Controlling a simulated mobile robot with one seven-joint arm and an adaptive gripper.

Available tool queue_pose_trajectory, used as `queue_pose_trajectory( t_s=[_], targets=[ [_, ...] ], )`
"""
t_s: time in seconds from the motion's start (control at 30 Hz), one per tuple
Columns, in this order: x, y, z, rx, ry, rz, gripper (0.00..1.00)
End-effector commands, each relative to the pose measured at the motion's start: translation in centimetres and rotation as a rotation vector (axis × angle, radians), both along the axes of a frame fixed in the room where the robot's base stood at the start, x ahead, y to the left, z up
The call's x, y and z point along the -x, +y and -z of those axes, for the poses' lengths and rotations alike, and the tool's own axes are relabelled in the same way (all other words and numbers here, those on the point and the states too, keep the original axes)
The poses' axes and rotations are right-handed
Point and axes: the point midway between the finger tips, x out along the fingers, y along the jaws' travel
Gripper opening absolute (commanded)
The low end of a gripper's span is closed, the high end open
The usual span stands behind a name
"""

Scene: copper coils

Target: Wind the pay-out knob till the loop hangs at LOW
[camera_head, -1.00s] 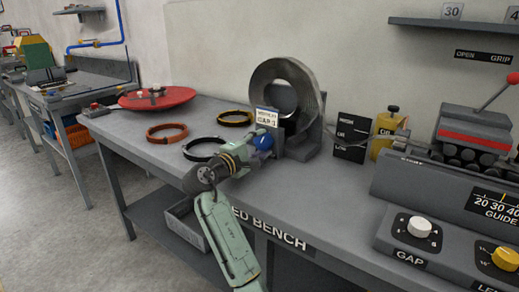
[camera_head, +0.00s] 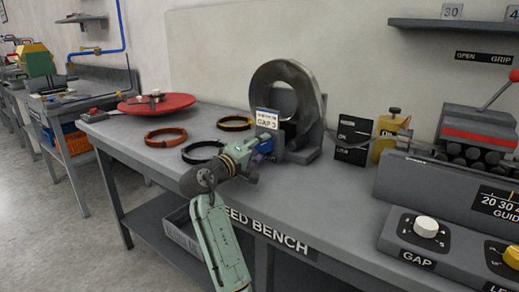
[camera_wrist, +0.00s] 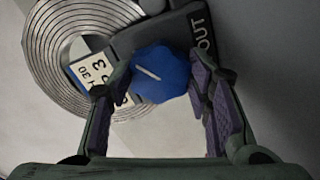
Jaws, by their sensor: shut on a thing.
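The blue pay-out knob (camera_wrist: 162,72) has a white line on its face and sits on a dark bracket beside the letters OUT. My gripper (camera_wrist: 164,80) has one finger on each side of it and is shut on it. In the head view my gripper (camera_head: 255,155) reaches the knob, which it mostly hides. The coil (camera_head: 263,86) stands upright behind, and its windings (camera_wrist: 48,62) fill the wrist view's upper left. A black level board (camera_head: 352,140) stands right of the coil; its small lettering is hard to read. I cannot make out the loop's height.
A white card (camera_head: 267,119) stands just above my gripper. Black (camera_head: 203,152), orange (camera_head: 166,137) and yellow-black (camera_head: 235,123) rings lie on the bench to the left. A yellow device (camera_head: 386,135) and the roller machine (camera_head: 478,135) stand to the right.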

Motion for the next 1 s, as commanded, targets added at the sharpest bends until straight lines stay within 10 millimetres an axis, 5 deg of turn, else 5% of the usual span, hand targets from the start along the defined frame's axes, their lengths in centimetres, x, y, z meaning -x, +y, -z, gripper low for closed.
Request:
queue_pose_trajectory(
  t_s=[0.33,0.37,0.63,1.0],
  targets=[
    [0.01,0.00,0.08,-0.002,0.001,0.000,0.18],
    [0.01,0.00,0.08,-0.002,0.001,0.000,0.47],
    [0.00,0.00,0.03,-0.001,0.001,0.001,0.65],
    [0.27,0.26,0.01,-0.001,0.001,0.000,0.66]
  ],
)
